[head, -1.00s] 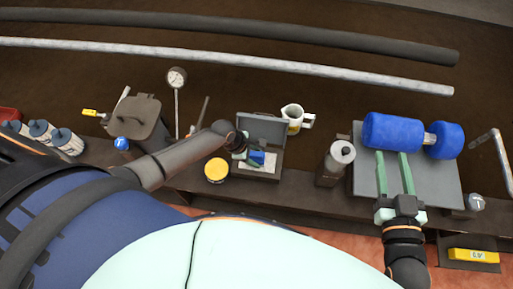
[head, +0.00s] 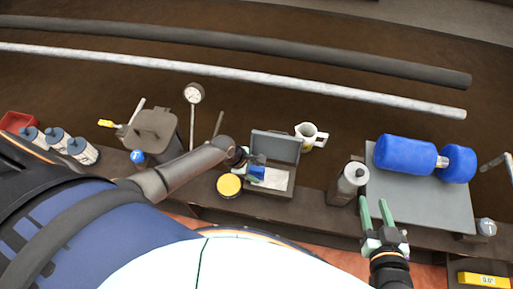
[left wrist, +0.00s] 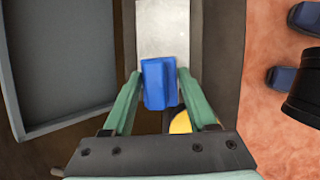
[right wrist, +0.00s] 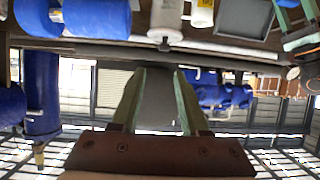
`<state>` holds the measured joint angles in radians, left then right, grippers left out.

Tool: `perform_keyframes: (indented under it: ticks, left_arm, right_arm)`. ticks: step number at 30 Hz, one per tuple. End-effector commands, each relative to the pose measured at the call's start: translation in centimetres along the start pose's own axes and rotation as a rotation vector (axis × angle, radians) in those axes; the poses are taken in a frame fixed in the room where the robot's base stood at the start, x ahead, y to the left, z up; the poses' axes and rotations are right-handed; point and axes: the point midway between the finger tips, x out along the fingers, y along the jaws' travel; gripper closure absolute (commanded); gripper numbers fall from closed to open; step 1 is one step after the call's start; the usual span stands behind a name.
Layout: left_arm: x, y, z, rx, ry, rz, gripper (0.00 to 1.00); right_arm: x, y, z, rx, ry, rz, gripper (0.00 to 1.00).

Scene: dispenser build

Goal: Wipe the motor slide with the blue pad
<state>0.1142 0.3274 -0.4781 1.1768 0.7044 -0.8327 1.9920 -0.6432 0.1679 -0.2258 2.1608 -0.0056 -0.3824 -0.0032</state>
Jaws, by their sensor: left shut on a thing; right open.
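The blue pad (head: 257,173) is held between the fingers of my left gripper (head: 247,171). In the left wrist view the pad (left wrist: 158,83) sits between the two green fingers (left wrist: 158,90), over the near end of a pale metal strip (left wrist: 163,35). This strip looks like the motor slide, also seen as a pale plate (head: 277,180) in the head view. Whether the pad touches it I cannot tell. My right gripper (head: 376,212) is open and empty, in front of the grey tray's left side; its fingers (right wrist: 158,95) are apart in the right wrist view.
A grey raised panel (head: 275,146) stands behind the plate. A yellow-topped tin (head: 229,185) is close on its left, a white jug (head: 310,135) behind it. A grey bottle (head: 348,182) stands between plate and grey tray (head: 420,208), which bears a large blue cylinder (head: 405,154).

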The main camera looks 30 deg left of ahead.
Motion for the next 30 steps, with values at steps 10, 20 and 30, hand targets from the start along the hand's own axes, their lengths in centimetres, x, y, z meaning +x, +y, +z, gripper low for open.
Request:
perform_keyframes:
  ticks: [10, 20, 30]
  left_arm:
    - [-2.0, 0.1, 0.4, 0.005, 0.002, 0.001, 0.94]
    - [-3.2, 0.3, 0.7, 0.004, 0.001, -0.001, 0.94]
    - [-6.4, 0.8, 1.6, 0.007, 0.000, -0.003, 0.94]
  right_arm:
    - [-0.7, -0.9, 3.0, 0.039, -0.144, -0.019, 0.55]
    - [-1.8, -1.8, 5.6, 0.076, -0.276, -0.036, 0.55]
    - [-2.9, -2.2, 2.9, 0.082, -0.284, -0.044, 0.55]
